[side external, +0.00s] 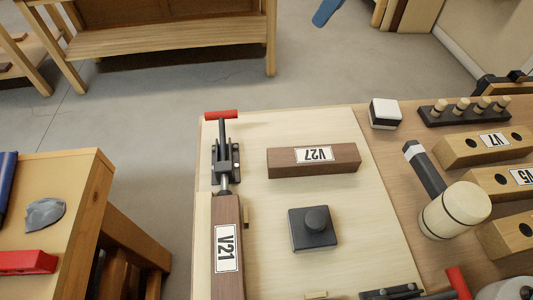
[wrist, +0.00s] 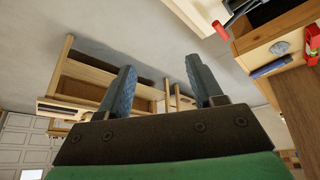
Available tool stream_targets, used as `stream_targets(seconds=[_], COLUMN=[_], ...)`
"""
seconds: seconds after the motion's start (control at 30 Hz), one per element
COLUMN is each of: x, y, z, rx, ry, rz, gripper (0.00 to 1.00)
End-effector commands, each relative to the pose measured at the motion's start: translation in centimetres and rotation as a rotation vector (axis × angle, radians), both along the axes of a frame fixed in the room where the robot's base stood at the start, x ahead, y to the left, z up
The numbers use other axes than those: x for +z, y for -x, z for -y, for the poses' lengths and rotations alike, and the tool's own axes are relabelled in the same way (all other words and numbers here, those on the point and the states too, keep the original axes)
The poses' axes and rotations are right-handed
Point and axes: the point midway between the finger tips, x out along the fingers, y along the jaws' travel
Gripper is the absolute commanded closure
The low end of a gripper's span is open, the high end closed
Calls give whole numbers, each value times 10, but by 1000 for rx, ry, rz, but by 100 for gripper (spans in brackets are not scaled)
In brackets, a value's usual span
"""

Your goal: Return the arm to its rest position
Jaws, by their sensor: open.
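My gripper (wrist: 160,64) shows in the wrist view with its two blue-grey ribbed fingers spread wide apart and nothing between them. It is clear of the bench and points toward the room, with a wooden shelf frame and floor beyond the fingers. In the side external view a small blue tip (side external: 326,11) shows at the top edge, above the floor and away from the bench; it looks like one of my fingers. The rest of my arm is out of that view.
The light work board (side external: 375,215) carries a brown block V27 (side external: 285,164), a block V21 (side external: 227,275) at a red-handled toggle clamp (side external: 222,155), and a dark knobbed block (side external: 312,240). A mallet (side external: 455,209) and drilled wooden blocks lie right. A side table (side external: 85,200) stands left.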

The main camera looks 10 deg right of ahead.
Motion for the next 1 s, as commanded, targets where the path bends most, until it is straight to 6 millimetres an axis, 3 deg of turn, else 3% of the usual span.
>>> stream_targets(seconds=[0.1, 0.23, 0.4, 0.5, 0.7, 1.0], x=[6, 0, -23, -41, -68, -73], y=[19, 48, 93, 116, 143, 147], z=[52, 102, 157, 179, 202, 205], rx=[-185, -382, -628, -750, -889, -914], ry=[-14, -36, -70, -91, -117, -123], rz=[21, 49, 92, 116, 147, 154], gripper=[40, 40, 40, 40, 40, 40])
